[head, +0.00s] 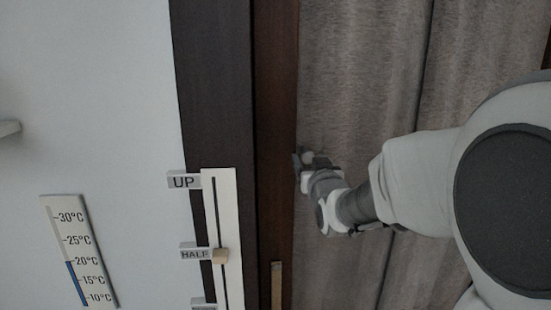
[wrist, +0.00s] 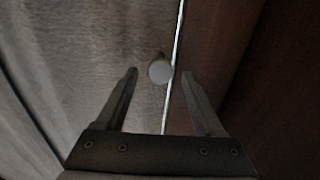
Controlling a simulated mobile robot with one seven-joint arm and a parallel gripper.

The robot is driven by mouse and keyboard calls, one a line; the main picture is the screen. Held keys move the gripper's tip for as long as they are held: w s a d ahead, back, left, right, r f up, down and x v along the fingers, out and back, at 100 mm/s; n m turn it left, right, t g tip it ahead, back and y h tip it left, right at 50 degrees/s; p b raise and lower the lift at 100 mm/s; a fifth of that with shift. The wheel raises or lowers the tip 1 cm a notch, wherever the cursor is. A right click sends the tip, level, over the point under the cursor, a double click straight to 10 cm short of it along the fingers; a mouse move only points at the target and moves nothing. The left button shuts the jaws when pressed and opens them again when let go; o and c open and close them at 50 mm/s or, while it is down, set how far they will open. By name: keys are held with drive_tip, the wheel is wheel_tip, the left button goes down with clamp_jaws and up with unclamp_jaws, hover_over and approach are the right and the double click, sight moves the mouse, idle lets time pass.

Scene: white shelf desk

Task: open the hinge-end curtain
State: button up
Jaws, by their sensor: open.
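The grey-brown curtain (head: 365,75) hangs in folds beside the dark brown frame post (head: 276,100) in the head view. The curtain also fills the left of the wrist view (wrist: 95,45). A small round pale knob (wrist: 159,71) stands at the curtain's edge, next to a thin bright gap. My gripper (head: 302,160) is at this edge in the head view. In the wrist view its two fingers are apart, one on each side of the knob, with space showing beside it. I cannot tell how deep the fingers reach around the knob.
A thermometer plate (head: 78,250) is on the white wall at left. A wooden strip (head: 277,286) is low on the post. My arm covers part of the curtain at right.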

drive_tip(key=shift+w, duration=0.2)
clamp_jaws()
idle(0.3)
idle(1.1)
